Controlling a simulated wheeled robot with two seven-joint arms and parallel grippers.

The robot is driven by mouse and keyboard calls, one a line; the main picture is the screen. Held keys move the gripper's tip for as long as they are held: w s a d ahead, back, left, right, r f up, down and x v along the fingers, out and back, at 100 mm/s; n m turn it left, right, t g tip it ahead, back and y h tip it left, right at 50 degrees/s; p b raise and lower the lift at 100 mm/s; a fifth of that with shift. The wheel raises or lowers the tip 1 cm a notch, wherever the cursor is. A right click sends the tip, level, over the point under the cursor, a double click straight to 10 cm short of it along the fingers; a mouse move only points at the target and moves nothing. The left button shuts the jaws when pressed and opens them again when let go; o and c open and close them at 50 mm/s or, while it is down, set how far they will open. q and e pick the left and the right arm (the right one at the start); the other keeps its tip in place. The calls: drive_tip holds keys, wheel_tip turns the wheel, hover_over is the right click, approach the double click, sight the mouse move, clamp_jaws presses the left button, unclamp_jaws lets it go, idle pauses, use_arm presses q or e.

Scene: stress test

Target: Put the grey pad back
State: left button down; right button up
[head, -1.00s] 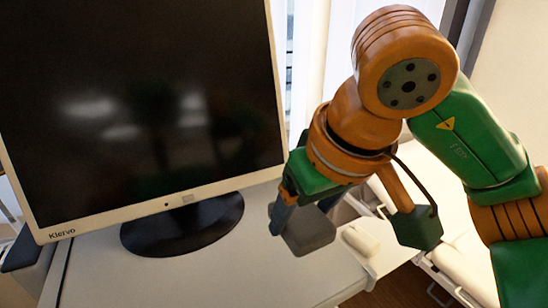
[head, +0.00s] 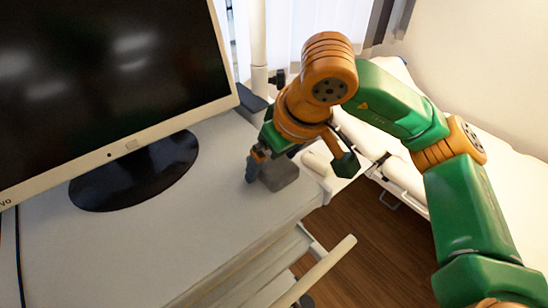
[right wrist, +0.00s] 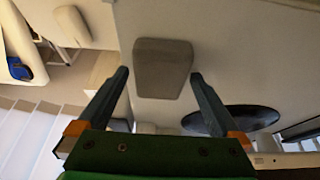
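The grey pad (head: 279,174) is at the right end of the white desk (head: 225,205), beside my right gripper (head: 257,167) in the head view. The right wrist view shows the pad (right wrist: 163,67) with its face to the camera and the white desk top behind it. In that view my right gripper (right wrist: 159,78) has its two fingers spread, one on each side of the pad's lower edge, with a small gap on both sides. The gripper looks open and does not grip the pad. My left gripper is in neither view.
A monitor (head: 105,75) on a dark round base (head: 135,172) stands left on the desk. A pale bar (head: 315,270) juts out at the front. A bed (head: 400,170) stands at right beyond wooden floor.

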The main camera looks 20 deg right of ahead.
sight(283, 170)
drive_tip(key=shift+s+r, duration=0.1)
drive_tip(key=shift+r, duration=0.25)
drive_tip(key=v, duration=0.5)
drive_tip(key=shift+r+b, duration=0.25)
drive_tip(key=shift+b, duration=0.05)
drive_tip(key=p+v, duration=0.1)
drive_tip(key=v, duration=0.5)
drive_tip(key=shift+s, duration=0.1)
